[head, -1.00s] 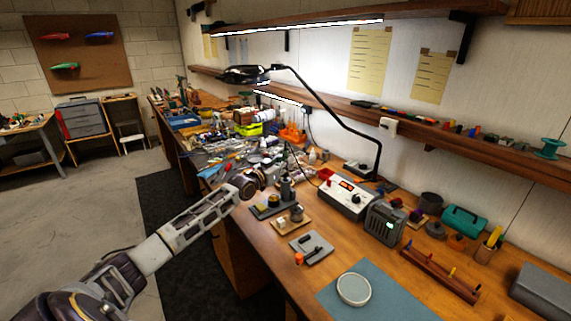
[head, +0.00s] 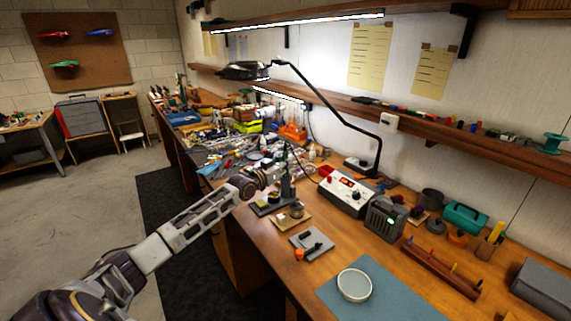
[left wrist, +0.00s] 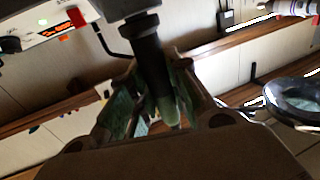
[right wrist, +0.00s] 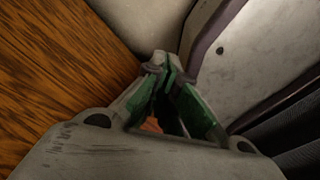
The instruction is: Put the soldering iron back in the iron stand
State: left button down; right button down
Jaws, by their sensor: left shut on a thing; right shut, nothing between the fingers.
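My left gripper (head: 275,176) is at the near edge of the bench, beside the dark upright holder of the iron stand (head: 287,188). In the left wrist view its green-padded fingers (left wrist: 152,105) are shut on the dark handle of the soldering iron (left wrist: 147,58). A grey part, probably of the stand, shows at that view's top edge, where the handle ends. I cannot tell whether the iron is inside the holder or just over it. In the head view the iron is too small to make out clearly. My right gripper (right wrist: 165,90) is shut and empty, seen only in the right wrist view.
The soldering station (head: 346,196) with its lit display stands right of the stand. A small tray (head: 297,222) and a grey pad (head: 312,246) lie nearer. A lamp arm (head: 345,118) arches above.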

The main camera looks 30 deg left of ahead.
jog(key=shift+a, duration=0.15)
pick_arm(q)
jog(key=c, duration=1.3)
grip_release()
jog(key=shift+o, duration=0.3)
jog(key=o, duration=0.4)
pick_arm(e)
jog(key=shift+s, duration=0.1)
pick_arm(q)
jog(key=shift+s, duration=0.15)
pick_arm(e)
jog(key=shift+s+r, duration=0.1)
pick_arm(q)
jog(key=shift+s+r+p, duration=0.15)
jog(key=shift+s+p, duration=0.2)
jog(key=shift+p, duration=0.2)
jog(key=shift+s+a+r+p, duration=0.1)
jog(key=shift+s+a+p, duration=0.05)
jog(key=shift+s+p, duration=0.35)
jog(key=shift+s+r, duration=0.1)
jog(key=shift+s, duration=0.1)
pick_arm(e)
jog(key=shift+s+a+r, duration=0.25)
jog(key=shift+a+r, duration=0.3)
jog(key=shift+a, duration=0.1)
jog(key=shift+s+a+r, duration=0.25)
jog(key=shift+a+r, duration=0.25)
jog(key=shift+a, duration=0.1)
